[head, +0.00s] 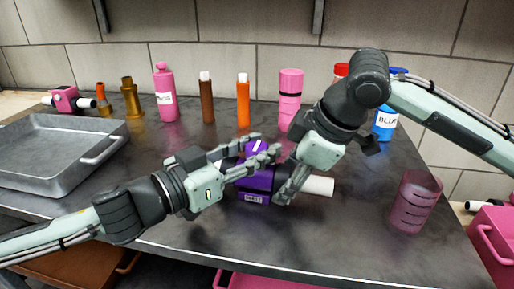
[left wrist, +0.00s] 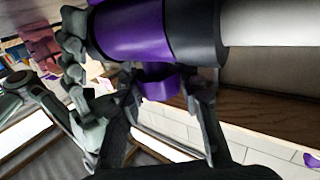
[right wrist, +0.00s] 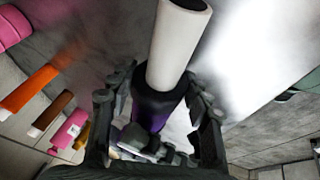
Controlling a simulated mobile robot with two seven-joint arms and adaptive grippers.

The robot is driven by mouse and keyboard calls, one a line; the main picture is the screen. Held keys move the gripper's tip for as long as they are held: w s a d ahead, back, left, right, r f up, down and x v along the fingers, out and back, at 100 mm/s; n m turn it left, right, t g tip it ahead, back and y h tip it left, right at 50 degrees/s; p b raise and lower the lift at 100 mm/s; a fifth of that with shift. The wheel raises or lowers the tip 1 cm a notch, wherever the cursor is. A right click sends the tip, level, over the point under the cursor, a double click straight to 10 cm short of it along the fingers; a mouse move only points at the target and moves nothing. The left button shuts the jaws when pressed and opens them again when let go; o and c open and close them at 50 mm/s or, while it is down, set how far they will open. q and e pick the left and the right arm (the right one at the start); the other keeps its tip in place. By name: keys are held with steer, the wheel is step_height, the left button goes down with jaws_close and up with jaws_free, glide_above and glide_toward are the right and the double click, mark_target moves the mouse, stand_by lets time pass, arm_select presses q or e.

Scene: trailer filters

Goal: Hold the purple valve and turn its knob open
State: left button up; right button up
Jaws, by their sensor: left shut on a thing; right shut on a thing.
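The purple valve (head: 257,183) is held by both grippers over the dark counter, with a white pipe end (head: 318,186) pointing right. Its purple top part (head: 254,147) shows between the fingers. My left gripper (head: 252,160) is shut on the valve from the left. The left wrist view shows the purple body (left wrist: 140,32), a black collar, a white pipe and a smaller purple part (left wrist: 158,84) between the fingers. My right gripper (head: 279,176) is shut on the valve from the right; its wrist view shows the black collar (right wrist: 158,102) between the fingers. The knob's angle is unclear.
A grey metal tray (head: 60,160) stands at left. A translucent pink cup (head: 414,200) stands at right. The front middle counter is clear.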

arm_select(q)
steer(key=shift+d, duration=0.1)
steer(key=shift+s+d+n+t+y, duration=0.1)
steer(key=shift+n+t+y, duration=0.6)
steer(key=n+t+y, duration=0.2)
steer(key=y, duration=0.1)
steer(key=n+t+y, duration=0.1)
steer(key=n+y, duration=0.1)
steer(key=y, duration=0.1)
steer(key=n+t+y, duration=0.1)
steer(key=n+y, duration=0.2)
steer(key=y, duration=0.1)
steer(key=shift+t, duration=0.4)
steer(key=shift+a+n+y, duration=0.25)
steer(key=shift+n+y, duration=0.05)
steer(key=shift+y, duration=0.2)
steer(key=o, duration=1.2)
